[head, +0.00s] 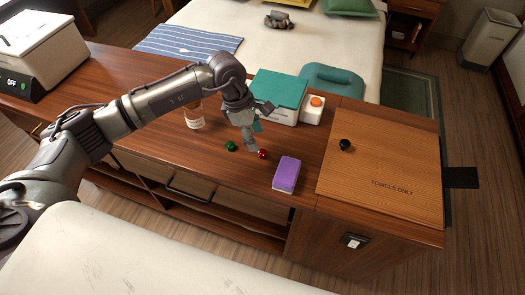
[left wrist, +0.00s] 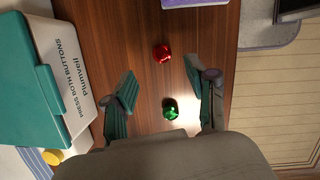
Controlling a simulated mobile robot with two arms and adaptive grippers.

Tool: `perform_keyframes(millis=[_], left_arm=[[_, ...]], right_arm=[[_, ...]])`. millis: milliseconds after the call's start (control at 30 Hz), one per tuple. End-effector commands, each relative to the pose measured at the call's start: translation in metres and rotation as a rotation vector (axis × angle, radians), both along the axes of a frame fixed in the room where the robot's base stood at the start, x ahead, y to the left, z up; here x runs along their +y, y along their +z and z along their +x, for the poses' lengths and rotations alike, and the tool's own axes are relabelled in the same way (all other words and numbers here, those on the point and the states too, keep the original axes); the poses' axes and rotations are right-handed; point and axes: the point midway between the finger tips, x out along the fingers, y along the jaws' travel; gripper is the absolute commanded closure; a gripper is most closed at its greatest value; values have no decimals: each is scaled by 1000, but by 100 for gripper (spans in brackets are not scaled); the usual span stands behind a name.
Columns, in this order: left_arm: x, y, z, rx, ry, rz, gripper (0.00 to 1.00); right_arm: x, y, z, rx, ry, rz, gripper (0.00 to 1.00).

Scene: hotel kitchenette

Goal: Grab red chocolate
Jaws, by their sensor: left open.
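A small shiny red chocolate (head: 262,154) lies on the wooden counter (head: 330,125), close to my left gripper (head: 250,142). It also shows in the left wrist view (left wrist: 162,53), beyond the fingertips and roughly between their lines. A small shiny green chocolate (head: 231,146) lies left of the red one. In the left wrist view the green chocolate (left wrist: 170,108) appears between the two open fingers, nearer the palm and the right finger. My left gripper is open and empty, pointing down above the counter. My right gripper is not in view.
A purple-topped block (head: 287,174) lies just right of the red chocolate. A white box with teal lid (head: 278,87) stands behind the gripper, with an orange button (head: 316,101) beside it. A jar (head: 194,117) stands left. A wooden lid with black knob (head: 385,165) covers the right.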

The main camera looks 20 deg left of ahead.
Motion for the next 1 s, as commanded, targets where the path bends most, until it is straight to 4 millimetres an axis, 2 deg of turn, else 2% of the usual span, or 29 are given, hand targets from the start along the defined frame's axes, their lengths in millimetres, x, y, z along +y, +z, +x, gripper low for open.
perform_keyframes(millis=[233, 367, 500, 767, 867, 1000], left_arm=[[-7, -17, -1, 3, 0, -2, 43], [-14, -37, -3, 3, 0, -1, 43], [-18, -53, -1, 1, 1, -2, 43], [-18, -57, -1, -1, 0, -2, 43], [-18, -57, -1, -1, 0, -2, 56], [-18, -57, 0, -1, 0, -2, 79]], right_arm=[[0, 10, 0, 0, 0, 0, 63], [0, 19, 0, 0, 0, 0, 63], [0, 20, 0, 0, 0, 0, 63], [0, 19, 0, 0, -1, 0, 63], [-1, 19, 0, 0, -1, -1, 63], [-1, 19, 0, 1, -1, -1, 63]])
